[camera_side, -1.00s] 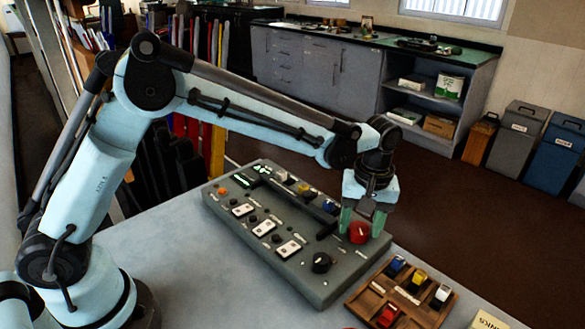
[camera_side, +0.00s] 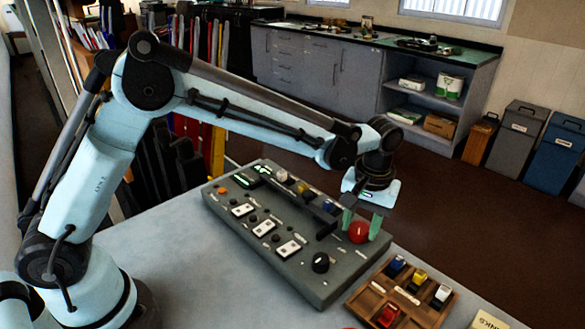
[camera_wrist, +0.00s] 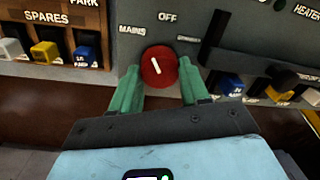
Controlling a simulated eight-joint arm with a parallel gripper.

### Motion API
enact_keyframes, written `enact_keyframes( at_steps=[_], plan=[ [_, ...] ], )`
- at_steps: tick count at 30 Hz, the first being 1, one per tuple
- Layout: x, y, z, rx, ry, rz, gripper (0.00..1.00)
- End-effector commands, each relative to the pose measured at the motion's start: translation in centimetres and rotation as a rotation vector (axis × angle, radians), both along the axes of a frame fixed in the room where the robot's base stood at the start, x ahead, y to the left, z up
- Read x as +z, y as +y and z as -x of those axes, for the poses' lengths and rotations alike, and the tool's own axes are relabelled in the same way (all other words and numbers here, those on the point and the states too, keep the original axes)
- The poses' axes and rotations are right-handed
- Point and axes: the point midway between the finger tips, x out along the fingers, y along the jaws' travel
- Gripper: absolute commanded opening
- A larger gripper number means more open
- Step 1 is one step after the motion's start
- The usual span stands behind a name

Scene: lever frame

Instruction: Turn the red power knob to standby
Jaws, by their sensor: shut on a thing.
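The red power knob (camera_side: 359,232) sits near the right end of the grey control panel (camera_side: 325,287). My gripper (camera_side: 361,223) points down over it, with one green finger on each side. In the wrist view the knob (camera_wrist: 158,67) lies between the fingertips, and my gripper (camera_wrist: 159,78) is shut on it. The knob's white line points up and slightly left, between the MAINS label (camera_wrist: 132,30) and the OFF label (camera_wrist: 167,17), nearer OFF. A small label to the right of the knob (camera_wrist: 188,39) is too blurred to read surely.
A black knob (camera_side: 320,262) stands on the panel's near edge. A black slider handle (camera_side: 320,214) and several switches lie left of the red knob. A wooden spares tray (camera_side: 365,302) with coloured pieces stands in front of the panel. Table left of the panel is clear.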

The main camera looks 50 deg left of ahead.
Motion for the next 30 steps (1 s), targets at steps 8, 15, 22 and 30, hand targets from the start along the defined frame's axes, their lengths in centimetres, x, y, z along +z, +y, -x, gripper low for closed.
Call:
enact_keyframes(
  at_steps=[8,15,22,30],
  plan=[
    [0.13,-0.09,0.04,-0.265,0.001,-0.002,0.15],
    [0.12,-0.16,0.09,-0.493,0.002,-0.002,0.15],
    [0.12,-0.22,0.14,-0.711,0.001,-0.002,0.15],
    [0.13,-0.26,0.23,-0.966,0.002,-0.002,0.15]
  ],
)
